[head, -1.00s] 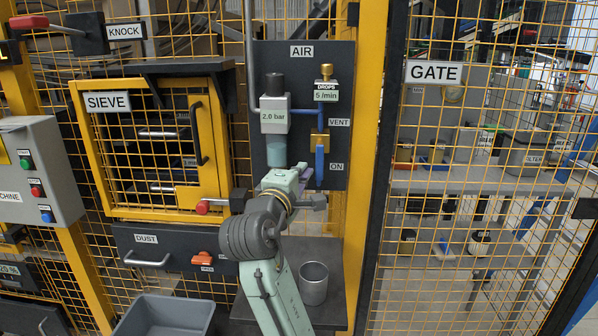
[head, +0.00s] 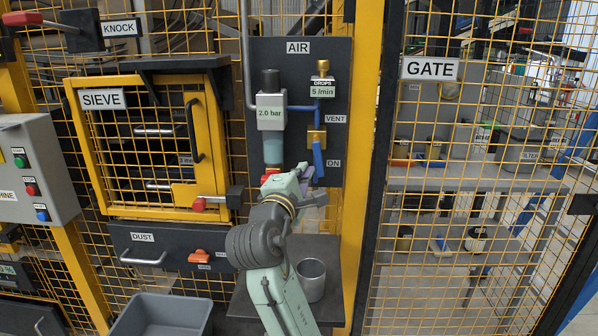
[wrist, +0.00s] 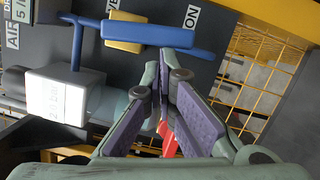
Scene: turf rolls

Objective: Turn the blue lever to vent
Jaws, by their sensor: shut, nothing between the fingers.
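The blue lever (head: 319,160) hangs down from a brass valve (head: 316,138) on the dark AIR panel, its lower end tilted slightly right. The VENT label (head: 335,119) is above right of it and the ON label (head: 333,163) is beside its lower part. In the wrist view the lever (wrist: 150,33) lies across the top, beyond the fingertips. My gripper (head: 309,177) is at the lever's lower end in the head view, shut and empty. Its purple-padded fingers (wrist: 166,82) fill the middle of the wrist view. I cannot tell whether they touch the lever.
The 2.0 bar regulator (head: 271,112) with its clear bowl stands just left of the valve. A red part (head: 270,171) is under it, near my gripper. A metal cup (head: 311,280) stands on the shelf below. The yellow post (head: 366,120) and mesh GATE are to the right.

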